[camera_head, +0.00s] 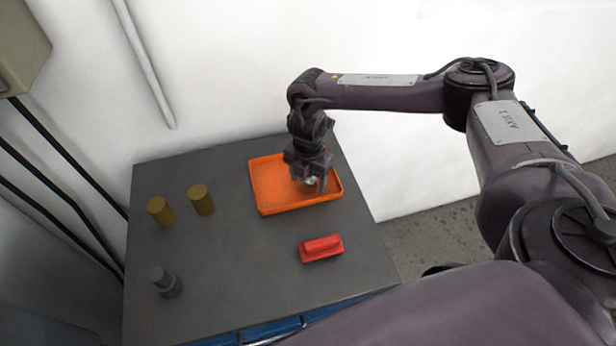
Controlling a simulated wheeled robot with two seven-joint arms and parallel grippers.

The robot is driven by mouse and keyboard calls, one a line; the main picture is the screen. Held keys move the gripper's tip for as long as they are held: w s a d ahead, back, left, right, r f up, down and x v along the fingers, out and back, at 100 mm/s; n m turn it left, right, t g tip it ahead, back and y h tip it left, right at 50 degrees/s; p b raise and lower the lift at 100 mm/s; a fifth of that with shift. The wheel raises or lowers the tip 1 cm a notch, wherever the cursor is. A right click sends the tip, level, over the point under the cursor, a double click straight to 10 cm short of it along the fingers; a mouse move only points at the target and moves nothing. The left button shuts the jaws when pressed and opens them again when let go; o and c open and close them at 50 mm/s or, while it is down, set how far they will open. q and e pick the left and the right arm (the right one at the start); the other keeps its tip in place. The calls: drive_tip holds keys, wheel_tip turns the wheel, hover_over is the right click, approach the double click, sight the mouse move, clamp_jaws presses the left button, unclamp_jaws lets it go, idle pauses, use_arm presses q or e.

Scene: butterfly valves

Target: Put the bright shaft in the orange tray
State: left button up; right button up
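The orange tray (268,187) lies on the dark table, towards its back right. My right gripper (310,182) reaches down from above into the tray's right half. A small bright metal piece, seemingly the end of the bright shaft (310,181), shows between its fingertips. The fingers appear closed on it, and most of the shaft is hidden by the gripper. I cannot tell whether the shaft touches the tray floor. My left gripper is not in view.
Two brass-coloured cylinders (201,200) (160,212) stand left of the tray. A dark grey stepped part (166,282) is at the table's front left. A red block-like part (321,248) lies in front of the tray. The table's middle is clear. A white wall is behind.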

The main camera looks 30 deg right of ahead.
drive_tip(key=shift+r, duration=0.1)
wheel_tip(320, 180, up, 5)
drive_tip(key=shift+w+f+b, duration=0.1)
drive_tip(key=shift+b, duration=0.55)
wheel_tip(320, 180, up, 7)
drive_tip(key=shift+r+p, duration=0.15)
drive_tip(key=shift+p, duration=0.4)
